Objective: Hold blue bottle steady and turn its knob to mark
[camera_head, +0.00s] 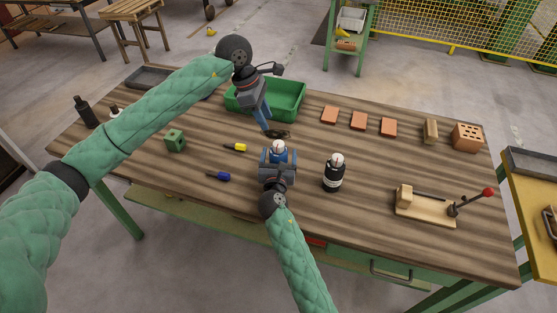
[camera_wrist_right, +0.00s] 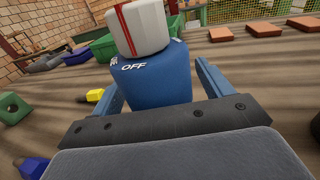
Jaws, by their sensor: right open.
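The blue bottle (camera_head: 279,156) stands upright near the middle of the workbench. Its white knob (camera_head: 278,146) has a red line, and the right wrist view shows this knob (camera_wrist_right: 143,25) above the blue body (camera_wrist_right: 152,75). White lettering "OFF" shows on the shoulder, with a partly hidden mark to its left. The red line sits left of "OFF". My right gripper (camera_head: 278,165) is open, with one finger on each side of the bottle. My left gripper (camera_head: 264,122) points down above the bench behind the bottle; its finger gap is unclear.
A black bottle with a white top (camera_head: 334,176) stands to the right. A green bin (camera_head: 290,98) is behind my left gripper. Yellow (camera_head: 236,147) and blue (camera_head: 218,176) small items lie left. A wooden lever fixture (camera_head: 425,208) and orange tiles (camera_head: 358,121) are farther right.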

